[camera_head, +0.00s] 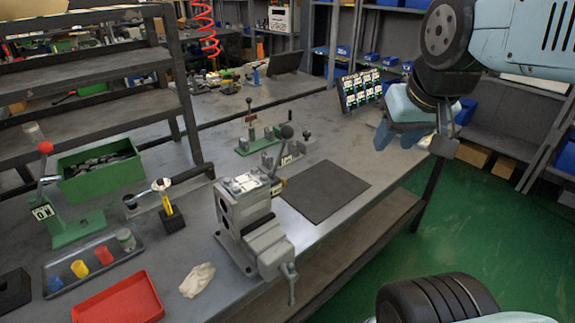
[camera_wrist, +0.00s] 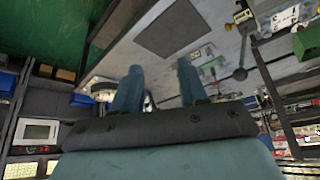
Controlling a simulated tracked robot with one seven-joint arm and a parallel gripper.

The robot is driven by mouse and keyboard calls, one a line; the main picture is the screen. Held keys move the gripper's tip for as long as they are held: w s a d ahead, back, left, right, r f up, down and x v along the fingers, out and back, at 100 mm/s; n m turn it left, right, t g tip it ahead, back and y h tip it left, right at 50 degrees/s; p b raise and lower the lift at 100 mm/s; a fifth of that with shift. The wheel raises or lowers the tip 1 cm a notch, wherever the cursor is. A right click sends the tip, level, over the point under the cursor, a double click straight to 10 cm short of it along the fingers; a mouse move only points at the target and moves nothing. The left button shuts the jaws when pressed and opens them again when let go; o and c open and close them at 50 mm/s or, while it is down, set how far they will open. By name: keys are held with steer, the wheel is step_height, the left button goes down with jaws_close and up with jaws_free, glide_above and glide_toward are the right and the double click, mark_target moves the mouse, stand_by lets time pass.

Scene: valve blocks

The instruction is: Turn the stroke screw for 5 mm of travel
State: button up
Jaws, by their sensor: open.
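I cannot make out the stroke screw for certain in either view. A grey valve block or vise-like unit (camera_head: 250,232) stands at the front edge of the bench, with a screw handle (camera_head: 290,282) hanging from its front. Behind it is a small fixture with a black-knobbed lever (camera_head: 287,132), and further back a green-based lever fixture (camera_head: 252,142). My gripper (camera_head: 402,137) hangs at the right, above and beyond the bench edge, apart from all of these. In the wrist view its two blue fingers (camera_wrist: 158,85) are spread, with nothing between them.
A dark mat (camera_head: 325,191) lies on the bench; it also shows in the wrist view (camera_wrist: 174,28). At left are a green bin (camera_head: 99,172), a red tray (camera_head: 119,300), a red-knobbed lever stand (camera_head: 62,215) and a white cloth (camera_head: 197,280). Green floor (camera_head: 490,220) is open at right.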

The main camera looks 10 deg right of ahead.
steer(key=shift+o, duration=0.8)
steer(key=shift+w+a, duration=0.1)
steer(key=w+a+f+n+g+y, duration=0.2)
steer(key=w+a+f+n+g, duration=0.15)
steer(key=w+n, duration=0.45)
steer(key=w+a+f+n+g+y, duration=0.2)
steer(key=w+f+n+g+y, duration=0.15)
steer(key=w+n, duration=0.4)
steer(key=w+a+f+n+g+y, duration=0.2)
steer(key=w+a+f+n+g, duration=0.15)
steer(key=w+n, duration=0.45)
steer(key=s+a+f+n, duration=0.1)
steer(key=s+a+f, duration=0.5)
steer(key=f, duration=0.3)
steer(key=shift+a+f, duration=0.15)
steer(key=shift+a, duration=0.5)
steer(key=shift+c, duration=0.2)
